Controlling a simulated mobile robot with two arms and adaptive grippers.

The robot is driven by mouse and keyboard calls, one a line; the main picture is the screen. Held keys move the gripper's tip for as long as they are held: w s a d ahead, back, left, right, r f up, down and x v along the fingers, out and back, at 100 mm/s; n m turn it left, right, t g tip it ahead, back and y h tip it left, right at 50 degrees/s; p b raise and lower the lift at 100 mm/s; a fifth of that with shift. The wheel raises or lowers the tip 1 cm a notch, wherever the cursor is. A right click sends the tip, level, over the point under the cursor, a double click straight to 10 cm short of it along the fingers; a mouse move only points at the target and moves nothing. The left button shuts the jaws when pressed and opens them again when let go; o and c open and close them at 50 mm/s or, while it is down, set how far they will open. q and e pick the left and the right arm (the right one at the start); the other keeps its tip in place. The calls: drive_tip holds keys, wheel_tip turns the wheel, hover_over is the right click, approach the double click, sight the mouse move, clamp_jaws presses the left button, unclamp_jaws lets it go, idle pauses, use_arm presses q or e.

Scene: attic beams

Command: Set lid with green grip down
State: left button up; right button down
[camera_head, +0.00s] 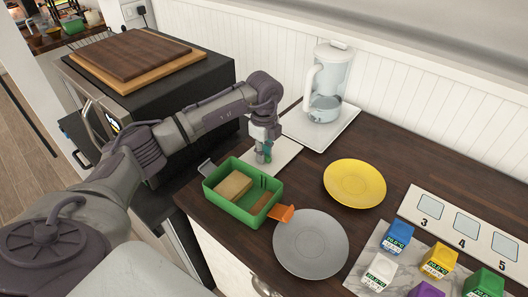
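My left gripper (264,156) points down over the counter, behind the open green box. Its fingers look close together around a small green grip (269,151). A flat pale lid (287,160) shows just under the fingers; the arm and gripper hide part of it. I cannot tell whether the lid touches the counter or hangs just above it. My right gripper is out of view.
The green box (224,206) holds tan blocks and has a grey and an orange end piece. A grey plate (311,244), a yellow plate (354,184), a coffee maker (327,85), a numbered panel (462,229) and several coloured cartons (437,262) crowd the counter.

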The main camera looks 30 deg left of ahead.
use_arm(q)
drive_tip(key=shift+o, duration=1.3)
drive_tip(key=shift+r, duration=0.15)
wheel_tip(320, 180, up, 12)
drive_tip(key=b, duration=0.2)
drive_tip(key=shift+b, duration=0.35)
